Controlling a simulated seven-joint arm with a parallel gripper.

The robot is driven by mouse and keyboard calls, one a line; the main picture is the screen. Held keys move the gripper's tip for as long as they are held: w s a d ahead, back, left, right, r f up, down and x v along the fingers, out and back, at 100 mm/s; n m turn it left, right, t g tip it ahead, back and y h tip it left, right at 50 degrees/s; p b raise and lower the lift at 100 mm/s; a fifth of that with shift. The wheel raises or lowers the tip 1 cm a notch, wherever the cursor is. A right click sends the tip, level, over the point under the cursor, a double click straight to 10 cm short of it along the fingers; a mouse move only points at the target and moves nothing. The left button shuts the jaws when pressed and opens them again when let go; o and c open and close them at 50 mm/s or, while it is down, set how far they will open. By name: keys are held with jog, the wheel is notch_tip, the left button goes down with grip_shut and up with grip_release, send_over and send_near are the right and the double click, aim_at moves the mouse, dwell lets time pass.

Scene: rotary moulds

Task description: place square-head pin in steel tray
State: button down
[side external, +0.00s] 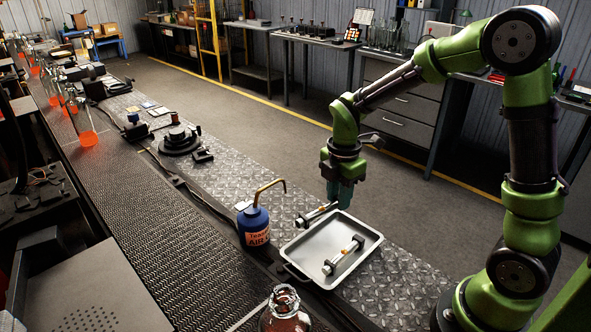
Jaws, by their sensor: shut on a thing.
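My gripper (338,203) points down above the far left edge of the steel tray (312,247). It is shut on a metal pin (312,217), which sticks out to the left with its wider end low and left. An orange-gold band shows on the pin close to the fingers. The head's shape is too small to tell for sure, and the fingers hide the pin's right end. A similar pin (344,256) with orange-gold bands lies inside the tray, right of its middle.
A blue oil can (254,227) with a curved spout stands just left of the tray. A glass bottle (285,311) stands in front. Black fixtures (180,140) sit further back on the metal plate. The tray's left part is bare.

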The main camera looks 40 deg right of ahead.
aim_at(335, 234)
jog(key=shift+n, duration=0.8)
jog(key=shift+f, duration=3.95)
jog(key=shift+f, duration=0.15)
jog(key=c, duration=1.1)
grip_release()
